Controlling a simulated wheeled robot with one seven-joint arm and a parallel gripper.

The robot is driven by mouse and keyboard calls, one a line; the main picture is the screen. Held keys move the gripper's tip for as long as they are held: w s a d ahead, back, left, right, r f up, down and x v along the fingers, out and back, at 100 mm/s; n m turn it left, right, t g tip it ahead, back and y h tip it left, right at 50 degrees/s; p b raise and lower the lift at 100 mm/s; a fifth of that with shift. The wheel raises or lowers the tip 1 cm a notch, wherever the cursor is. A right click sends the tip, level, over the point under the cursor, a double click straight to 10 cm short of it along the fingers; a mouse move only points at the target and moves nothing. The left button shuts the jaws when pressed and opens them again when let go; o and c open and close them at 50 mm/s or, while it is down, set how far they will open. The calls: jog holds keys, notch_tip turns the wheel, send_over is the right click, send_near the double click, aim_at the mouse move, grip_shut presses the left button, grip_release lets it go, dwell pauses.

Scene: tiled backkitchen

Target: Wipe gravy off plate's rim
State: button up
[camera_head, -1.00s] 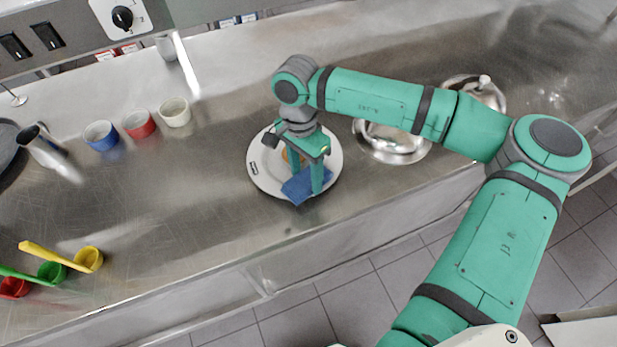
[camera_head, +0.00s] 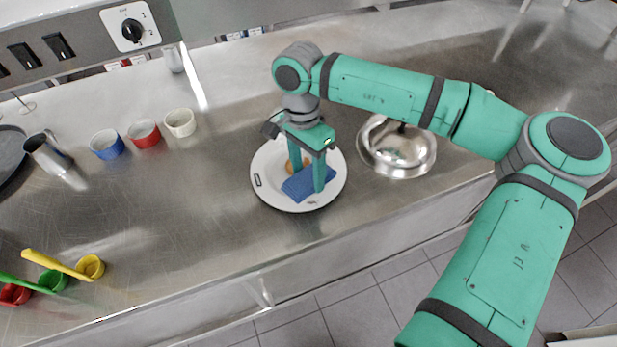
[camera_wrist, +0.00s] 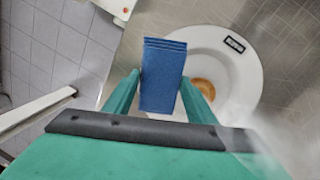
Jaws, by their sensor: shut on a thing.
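A white plate (camera_head: 272,193) lies on the steel counter; a black label marks its rim, and it also shows in the wrist view (camera_wrist: 247,92). Brown food or gravy (camera_wrist: 204,89) lies near the plate's middle and is partly hidden by my gripper in the head view. A small brownish spot (camera_head: 312,202) shows on the rim nearest the counter's front. My gripper (camera_head: 312,187) is shut on a folded blue cloth (camera_head: 302,184). The cloth is over the near side of the plate, and it fills the gap between the fingers in the wrist view (camera_wrist: 161,75). I cannot tell whether it touches the plate.
A steel dome lid (camera_head: 398,150) stands right of the plate. Blue (camera_head: 107,144), red (camera_head: 144,134) and cream (camera_head: 180,123) cups stand at the back left, near a steel jug (camera_head: 52,160). Coloured ladles (camera_head: 90,266) lie at the front left. The counter left of the plate is clear.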

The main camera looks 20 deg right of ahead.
jog(key=shift+w+r, duration=0.1)
jog(key=shift+r, duration=0.35)
jog(key=shift+w+r, duration=0.15)
jog(key=shift+r, duration=0.6)
jog(key=shift+w+r, duration=0.15)
jog(key=shift+r, duration=0.55)
jog(key=shift+s, duration=0.1)
jog(key=shift+s+f+t, duration=1)
jog(key=shift+s+f, duration=0.05)
jog(key=shift+s, duration=0.1)
jog(key=shift+w+f+g, duration=0.15)
jog(key=shift+f+g, duration=0.2)
jog(key=shift+f, duration=0.5)
jog(key=shift+w+f+g, duration=0.2)
jog(key=shift+f+g, duration=0.2)
jog(key=shift+f, duration=0.45)
jog(key=shift+w+f+g, duration=0.15)
jog(key=shift+f+g, duration=0.2)
jog(key=shift+f, duration=0.5)
